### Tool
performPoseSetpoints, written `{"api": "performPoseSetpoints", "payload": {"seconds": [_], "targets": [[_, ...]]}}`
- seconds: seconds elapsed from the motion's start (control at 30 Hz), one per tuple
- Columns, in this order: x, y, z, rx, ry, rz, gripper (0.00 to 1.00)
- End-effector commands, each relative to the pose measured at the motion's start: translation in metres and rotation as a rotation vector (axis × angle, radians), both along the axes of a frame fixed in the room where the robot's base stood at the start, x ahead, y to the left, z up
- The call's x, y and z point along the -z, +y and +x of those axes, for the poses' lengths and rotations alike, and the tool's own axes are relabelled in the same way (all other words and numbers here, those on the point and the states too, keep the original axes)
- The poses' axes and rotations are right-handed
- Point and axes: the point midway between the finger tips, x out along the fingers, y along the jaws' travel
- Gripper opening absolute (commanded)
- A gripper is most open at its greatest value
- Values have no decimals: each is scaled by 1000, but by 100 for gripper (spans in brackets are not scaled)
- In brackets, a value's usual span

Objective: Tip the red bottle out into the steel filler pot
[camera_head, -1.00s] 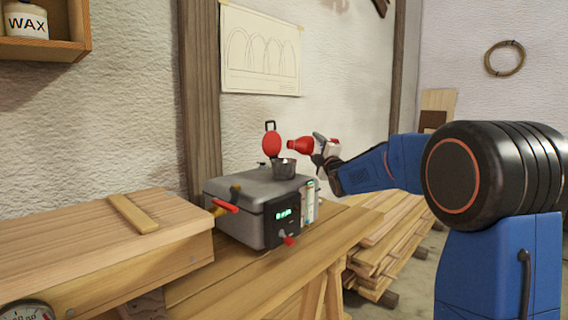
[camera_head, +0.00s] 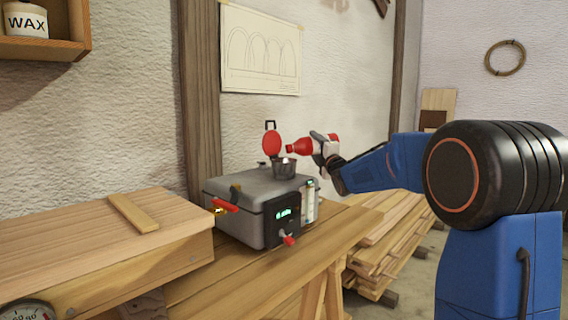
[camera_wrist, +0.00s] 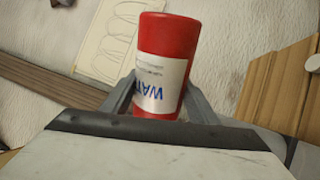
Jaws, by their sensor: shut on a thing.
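The red bottle (camera_head: 301,147) is held by my gripper (camera_head: 326,148), tilted with its neck pointing left and slightly downward. Its mouth is just above the steel filler pot (camera_head: 284,168), near the rim. A small white patch shows at the pot's opening below the mouth; I cannot tell if it is liquid. The pot stands on top of a grey box, with its red lid (camera_head: 271,144) raised behind it. In the wrist view the bottle (camera_wrist: 168,50) sits between both fingers, its white label with blue letters partly hidden.
The grey box (camera_head: 235,192) has a green display, a red-handled tap on its left and a red knob in front. It stands on a wooden bench (camera_head: 330,232). Stacked planks (camera_head: 385,245) lie at the right.

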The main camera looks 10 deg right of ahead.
Motion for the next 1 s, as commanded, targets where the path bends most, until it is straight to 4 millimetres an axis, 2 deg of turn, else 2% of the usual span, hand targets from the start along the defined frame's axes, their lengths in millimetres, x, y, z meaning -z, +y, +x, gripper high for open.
{"api": "performPoseSetpoints", "payload": {"seconds": [0.67,1.0], "targets": [[-12,4,-1,0,-13,-111,28],[-16,-1,-2,1,-16,-145,28]]}}
